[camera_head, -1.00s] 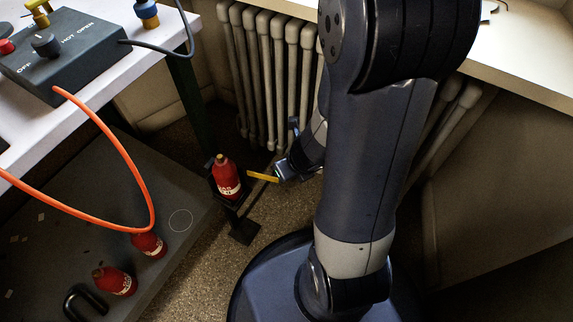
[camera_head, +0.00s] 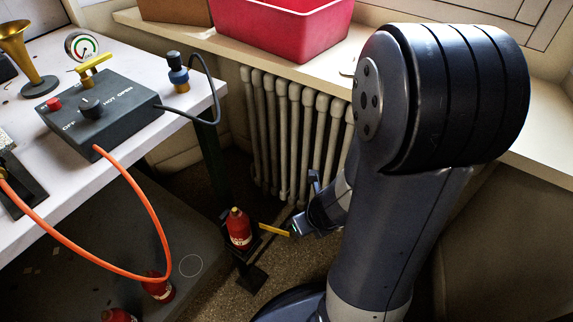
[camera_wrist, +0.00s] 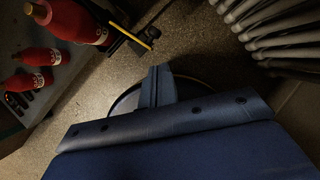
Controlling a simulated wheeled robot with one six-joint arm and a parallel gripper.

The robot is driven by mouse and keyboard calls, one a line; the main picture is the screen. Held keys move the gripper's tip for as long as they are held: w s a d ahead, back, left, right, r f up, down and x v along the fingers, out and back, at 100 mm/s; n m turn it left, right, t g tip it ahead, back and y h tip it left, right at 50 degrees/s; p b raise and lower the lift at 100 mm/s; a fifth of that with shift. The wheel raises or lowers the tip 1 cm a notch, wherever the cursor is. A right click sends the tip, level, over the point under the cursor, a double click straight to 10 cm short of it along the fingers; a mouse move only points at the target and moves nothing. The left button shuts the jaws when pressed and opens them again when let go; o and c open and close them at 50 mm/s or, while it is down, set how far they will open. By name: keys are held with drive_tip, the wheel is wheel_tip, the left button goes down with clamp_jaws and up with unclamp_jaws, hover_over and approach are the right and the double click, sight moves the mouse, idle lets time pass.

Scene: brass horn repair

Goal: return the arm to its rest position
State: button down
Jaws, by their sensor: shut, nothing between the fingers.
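My arm hangs down at the right of the head view, folded low. My gripper (camera_head: 297,230) is near the floor in front of the radiator, with its fingers shut and empty. In the wrist view my gripper (camera_wrist: 157,72) shows as two blue-grey fingers pressed together. Just left of it in the head view is a thin yellow strip (camera_head: 273,230) beside a red bottle (camera_head: 239,230) on a dark stand. In the wrist view a gap of floor shows between the fingertips and the yellow strip (camera_wrist: 135,36).
A white radiator (camera_head: 295,130) stands behind my arm under a sill with a red bin (camera_head: 283,28). At left is a white bench with a grey control box (camera_head: 98,108), a brass horn (camera_head: 20,50) and an orange hose (camera_head: 150,210). More red bottles (camera_head: 157,288) are below.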

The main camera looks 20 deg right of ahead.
drive_tip(key=m+b, duration=0.2)
drive_tip(key=b, duration=0.5)
hover_over(287, 236)
drive_tip(key=s+d, duration=0.1)
drive_tip(key=s, duration=0.1)
drive_tip(key=shift+f, duration=3.9)
drive_tip(key=shift+a+f+m+h, duration=0.4)
drive_tip(key=shift+a+m+h, duration=0.25)
drive_tip(key=shift+m+h, duration=0.15)
drive_tip(key=shift+s+a+f+m+g+h+b, duration=0.2)
drive_tip(key=shift+s+a+m+h, duration=0.15)
drive_tip(key=shift+s+a+m, duration=0.45)
drive_tip(key=shift+s+a+f+m+g+h+b, duration=0.15)
drive_tip(key=shift+a+m+h, duration=0.35)
drive_tip(key=shift+m, duration=0.55)
drive_tip(key=shift+s+a+f+m+g+h+b, duration=0.1)
drive_tip(key=shift+s+a+f+m+h, duration=0.15)
drive_tip(key=shift+s+a+m, duration=0.55)
drive_tip(key=shift+w+d, duration=0.1)
drive_tip(key=shift+w, duration=0.15)
